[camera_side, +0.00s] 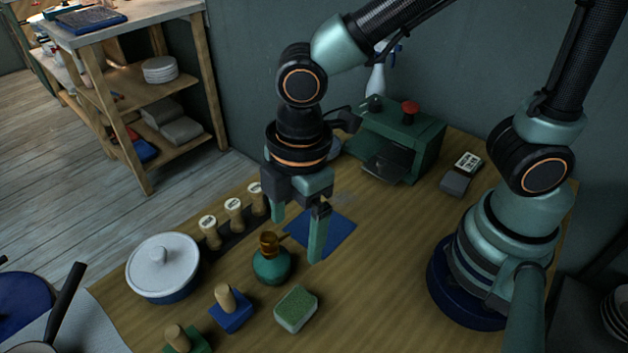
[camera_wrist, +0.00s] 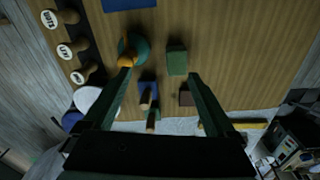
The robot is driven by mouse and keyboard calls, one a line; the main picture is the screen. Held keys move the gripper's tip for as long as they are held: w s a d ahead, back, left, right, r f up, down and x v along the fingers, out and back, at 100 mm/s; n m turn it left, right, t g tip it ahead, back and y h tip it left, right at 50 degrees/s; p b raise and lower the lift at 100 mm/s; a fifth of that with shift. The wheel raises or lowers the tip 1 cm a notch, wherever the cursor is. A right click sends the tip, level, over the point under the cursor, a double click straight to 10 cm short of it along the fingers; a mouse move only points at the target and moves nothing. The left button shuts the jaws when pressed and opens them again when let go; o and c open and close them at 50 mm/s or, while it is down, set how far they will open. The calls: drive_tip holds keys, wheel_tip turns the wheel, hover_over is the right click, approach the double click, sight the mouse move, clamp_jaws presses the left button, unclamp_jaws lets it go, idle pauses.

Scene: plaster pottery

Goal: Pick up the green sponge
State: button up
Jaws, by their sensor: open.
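The green sponge (camera_side: 296,308) lies flat on the wooden table near the front, with a green top and paler sides. It also shows in the wrist view (camera_wrist: 177,58) as a dark green block, just past the tip of the right finger. My gripper (camera_side: 297,245) is open and empty, pointing down above the table, behind the sponge in the side view. In the wrist view my gripper (camera_wrist: 159,76) has its fingers spread wide, apart from the sponge.
A teal bottle with an amber top (camera_side: 271,262) stands left of the sponge. A blue wooden-handled stamp (camera_side: 231,308) and a green one (camera_side: 183,340) are front left. A lidded pot (camera_side: 163,267) stands further left. A blue mat (camera_side: 325,232) lies behind.

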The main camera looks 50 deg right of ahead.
sight(298, 299)
drive_tip(key=f+n, duration=0.1)
drive_tip(key=f, duration=0.2)
drive_tip(key=s+a+f, duration=0.1)
drive_tip(key=f, duration=0.2)
drive_tip(key=s+a+f+n, duration=0.1)
drive_tip(key=f, duration=0.2)
drive_tip(key=shift+s+a+n+g+h, duration=0.25)
drive_tip(key=shift+n+g+h, duration=0.05)
drive_tip(key=shift+a+f, duration=0.2)
drive_tip(key=shift+f, duration=2.35)
drive_tip(key=c, duration=1.4)
